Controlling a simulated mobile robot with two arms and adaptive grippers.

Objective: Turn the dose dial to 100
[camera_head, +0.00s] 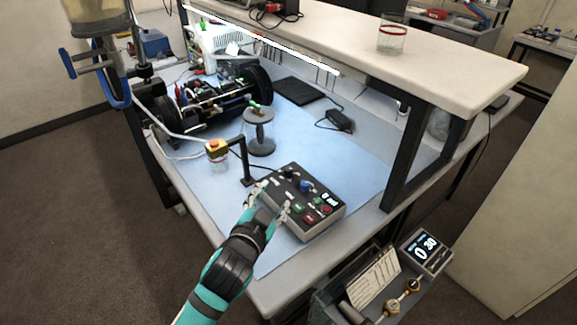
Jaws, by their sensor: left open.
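A dark control box (318,222) sits on the blue mat at the front of the bench. A blue knob (306,186) stands on its top panel, near black knobs and green and red buttons. The labels are too small to read, so I cannot tell for sure which knob is the dose dial. A small lit display (329,198) is on the box; its digits are not clear. My left gripper (273,199) is open and empty at the box's left edge, its fingers apart, left of the blue knob. My right gripper is not in view.
A lower display (426,247) shows "0 30". A shelf with a glass (392,36) overhangs the bench.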

